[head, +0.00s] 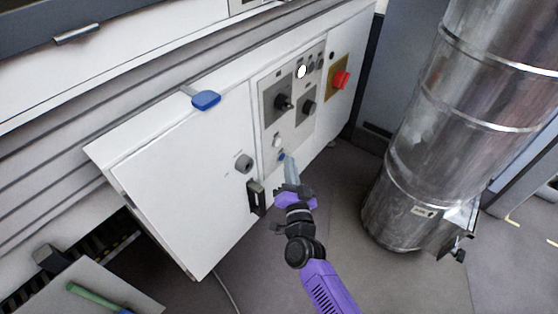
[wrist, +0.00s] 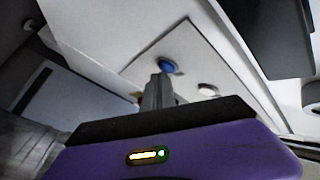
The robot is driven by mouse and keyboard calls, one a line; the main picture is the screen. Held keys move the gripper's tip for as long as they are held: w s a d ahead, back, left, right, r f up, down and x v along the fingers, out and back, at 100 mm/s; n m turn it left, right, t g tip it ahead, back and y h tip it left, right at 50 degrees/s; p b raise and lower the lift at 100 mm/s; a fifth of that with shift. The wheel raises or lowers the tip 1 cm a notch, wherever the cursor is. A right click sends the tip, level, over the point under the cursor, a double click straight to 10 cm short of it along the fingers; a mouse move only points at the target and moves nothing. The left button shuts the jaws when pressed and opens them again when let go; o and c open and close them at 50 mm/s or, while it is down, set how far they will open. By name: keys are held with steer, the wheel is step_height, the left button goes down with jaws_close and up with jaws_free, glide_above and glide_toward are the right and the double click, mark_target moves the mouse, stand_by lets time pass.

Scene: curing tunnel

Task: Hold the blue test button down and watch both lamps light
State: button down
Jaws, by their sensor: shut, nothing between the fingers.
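The blue test button (head: 281,156) is low on the grey control panel (head: 300,128) of a white cabinet. It shows as a blue disc in the wrist view (wrist: 168,66). My gripper (head: 289,157) is shut and empty, its fingertips right at the button. In the wrist view my fingertips (wrist: 160,78) overlap the button's lower edge; I cannot tell whether they touch or press it. Near the panel's top, one round lamp (head: 301,71) looks bright white. Small round fittings (head: 311,66) beside it look dark; I cannot tell whether one is the second lamp.
A white button (head: 276,141) sits just above the blue one. Black rotary knobs (head: 283,102) and a red knob on a yellow plate (head: 341,79) are higher up. A blue-ended handle (head: 206,100) juts from the cabinet. A large metal duct (head: 420,150) stands at right.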

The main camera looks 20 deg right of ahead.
steer(key=shift+s+d, duration=0.3)
steer(key=shift+s, duration=0.1)
steer(key=shift+s+d, duration=0.75)
steer(key=shift+s, duration=0.3)
steer(key=shift+s+d, duration=0.75)
steer(key=shift+s, duration=0.25)
steer(key=shift+a, duration=0.1)
steer(key=s+a+r+n+g+y, duration=0.1)
steer(key=s+r+n+g, duration=0.15)
steer(key=s, duration=1.15)
steer(key=s+r+n+g+y, duration=0.1)
steer(key=s+r+n, duration=0.3)
steer(key=s, duration=1.1)
steer(key=s+a+r+n+g+y, duration=0.1)
steer(key=s+r+n, duration=0.25)
steer(key=s, duration=1.05)
step_height(320, 180, up, 31)
steer(key=p, duration=3.1)
steer(key=shift+w+d+m+p, duration=0.15)
steer(key=shift+w+m+p, duration=0.15)
steer(key=shift+m, duration=0.1)
